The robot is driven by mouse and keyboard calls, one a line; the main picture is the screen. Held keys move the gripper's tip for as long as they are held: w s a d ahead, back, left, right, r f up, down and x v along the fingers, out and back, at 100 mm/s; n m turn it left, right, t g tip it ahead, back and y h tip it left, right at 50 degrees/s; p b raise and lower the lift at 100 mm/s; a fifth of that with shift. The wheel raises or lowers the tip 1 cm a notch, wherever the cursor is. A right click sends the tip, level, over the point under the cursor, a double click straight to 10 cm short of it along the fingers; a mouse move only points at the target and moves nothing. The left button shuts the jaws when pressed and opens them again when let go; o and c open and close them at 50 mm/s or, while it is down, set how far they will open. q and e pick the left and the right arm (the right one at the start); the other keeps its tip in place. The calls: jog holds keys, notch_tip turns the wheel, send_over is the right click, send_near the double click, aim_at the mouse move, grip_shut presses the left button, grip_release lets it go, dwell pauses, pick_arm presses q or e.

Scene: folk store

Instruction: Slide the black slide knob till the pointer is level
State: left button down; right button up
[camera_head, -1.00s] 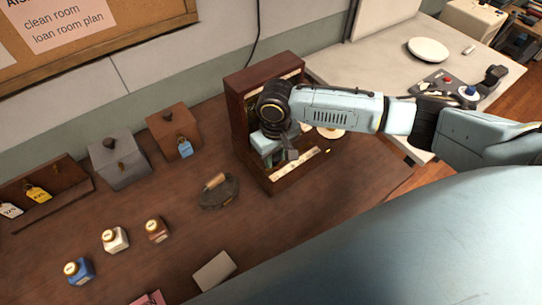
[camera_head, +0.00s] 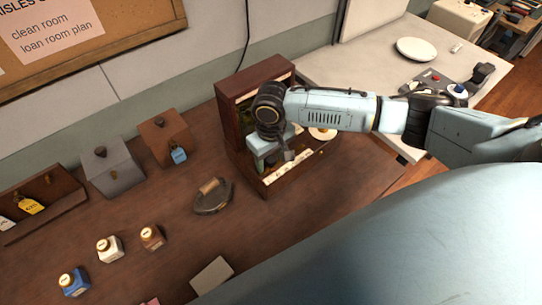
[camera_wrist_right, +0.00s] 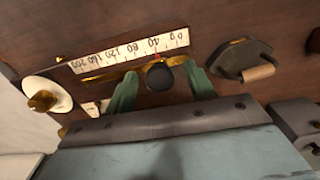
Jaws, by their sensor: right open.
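The black slide knob (camera_wrist_right: 160,75) sits on a brass bar below a white scale strip (camera_wrist_right: 130,50) in the right wrist view. It is near the 40 mark. My right gripper (camera_wrist_right: 161,86) is open, with its green fingers on either side of the knob and gaps between. In the head view my right gripper (camera_head: 274,160) reaches into the wooden balance case (camera_head: 232,120) and hides the knob. A round white pan (camera_wrist_right: 35,88) holding a brass piece (camera_wrist_right: 42,101) is at the left of the wrist view. I cannot make out the pointer's tilt. My left gripper is not in view.
A dark iron with a wooden handle (camera_head: 212,197) stands left of the case. Grey (camera_head: 112,165) and brown (camera_head: 163,140) boxes stand at the back. Several small bottles stand at the front left. A pale table (camera_head: 370,50) adjoins at the right.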

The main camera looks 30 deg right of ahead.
notch_tip(320, 180, up, 3)
jog(key=p, duration=0.3)
jog(key=shift+f, duration=0.15)
jog(key=shift+r, duration=2.2)
jog(key=shift+s+f, duration=0.1)
